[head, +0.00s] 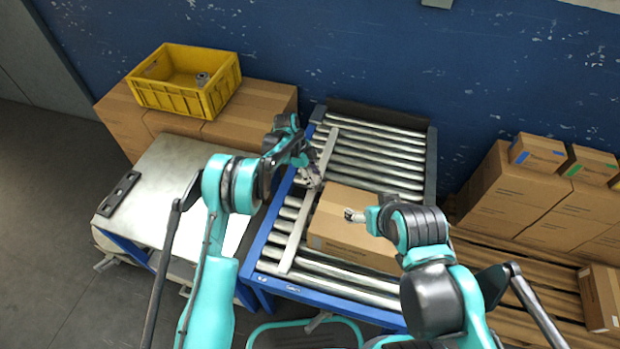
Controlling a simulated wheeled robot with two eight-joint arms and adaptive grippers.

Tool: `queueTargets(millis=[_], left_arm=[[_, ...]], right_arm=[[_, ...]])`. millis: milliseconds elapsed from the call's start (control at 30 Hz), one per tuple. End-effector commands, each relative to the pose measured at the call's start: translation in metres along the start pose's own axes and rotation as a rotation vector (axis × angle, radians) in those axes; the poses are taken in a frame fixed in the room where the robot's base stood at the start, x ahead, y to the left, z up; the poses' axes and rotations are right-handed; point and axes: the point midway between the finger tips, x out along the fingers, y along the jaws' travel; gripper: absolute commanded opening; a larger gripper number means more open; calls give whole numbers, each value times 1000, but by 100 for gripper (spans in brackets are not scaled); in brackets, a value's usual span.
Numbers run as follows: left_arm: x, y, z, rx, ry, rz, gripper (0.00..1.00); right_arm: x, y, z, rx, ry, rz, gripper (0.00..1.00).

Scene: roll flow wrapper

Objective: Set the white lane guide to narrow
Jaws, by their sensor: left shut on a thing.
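The white lane guide (294,240) is a pale straight bar lying across the rollers on the left side of the roller conveyor (378,150). It runs from the back to the front. My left gripper (314,181) is at the middle of the guide and is shut on it; the gripper hides the part that it holds. A cardboard box (345,240) sits on the rollers just right of the guide. My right gripper (352,215) shows over the top of this box, and its fingers are too small to tell open from shut.
A metal-topped table (160,190) stands left of the conveyor. A yellow crate (185,97) rests on cardboard boxes (250,120) at the back left. More boxes (510,195) stand on wooden slats at the right. The back rollers are clear.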

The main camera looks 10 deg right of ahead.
Motion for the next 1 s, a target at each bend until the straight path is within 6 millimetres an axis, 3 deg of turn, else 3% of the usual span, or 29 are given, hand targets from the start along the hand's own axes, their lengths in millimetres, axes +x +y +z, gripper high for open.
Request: queueTargets(millis=[67,100,167,567,1000], left_arm=[[2,1,-4,4,6,3,0],[2,1,-4,4,7,4,48],[2,1,-4,4,7,4,63],[-6,0,-2,2,4,2,64],[-92,0,-3,2,4,2,64]], right_arm=[[0,0,0,0,0,0,77],[0,0,0,0,0,0,77],[0,0,0,0,0,0,77],[0,0,0,0,0,0,77],[0,0,0,0,0,0,77]])
